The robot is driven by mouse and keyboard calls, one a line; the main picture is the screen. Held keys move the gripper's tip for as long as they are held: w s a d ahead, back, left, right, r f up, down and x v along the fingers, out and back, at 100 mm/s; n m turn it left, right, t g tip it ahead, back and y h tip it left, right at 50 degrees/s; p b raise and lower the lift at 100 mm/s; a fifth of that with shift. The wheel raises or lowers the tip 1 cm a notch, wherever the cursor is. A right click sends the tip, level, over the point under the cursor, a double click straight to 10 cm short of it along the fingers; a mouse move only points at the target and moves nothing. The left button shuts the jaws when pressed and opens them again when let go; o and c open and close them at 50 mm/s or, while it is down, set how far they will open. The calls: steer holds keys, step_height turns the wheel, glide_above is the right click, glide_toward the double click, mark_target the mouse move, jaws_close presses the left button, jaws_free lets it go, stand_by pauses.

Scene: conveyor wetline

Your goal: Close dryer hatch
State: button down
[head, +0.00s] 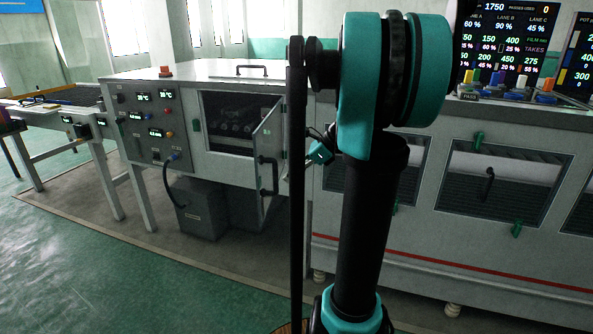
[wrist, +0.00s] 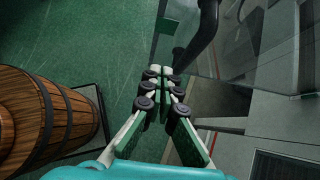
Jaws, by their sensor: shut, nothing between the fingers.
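The dryer hatch (head: 267,138) stands swung open from the dryer's front in the head view, hinged on the right side of a dark opening (head: 232,140). Its black bar handle (head: 262,176) is on the panel's lower part. In the wrist view the glazed hatch panel (wrist: 235,60) fills the upper right, with the curved black handle (wrist: 205,30) on it. My gripper (wrist: 160,74) is shut and empty, its fingertips close to the handle's lower end. I cannot tell whether they touch. In the head view my arm hides most of the gripper.
A wooden barrel (wrist: 45,115) with dark hoops stands left of my gripper in the wrist view. The control panel (head: 152,125) is left of the opening, and a grey box (head: 202,208) sits below. Green floor (head: 120,270) is clear at the front left.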

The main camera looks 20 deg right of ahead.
mark_target(260, 189)
steer(key=a+f, duration=0.1)
steer(key=w+a+f, duration=0.1)
steer(key=a, duration=0.1)
steer(key=w+a+f, duration=0.1)
steer(key=a, duration=0.1)
steer(key=shift+w+a+f, duration=0.1)
steer(key=shift+w+a, duration=0.05)
steer(key=shift+a, duration=0.1)
steer(key=shift+w+a, duration=0.3)
steer(key=shift+a, duration=0.25)
steer(key=shift+a, duration=0.15)
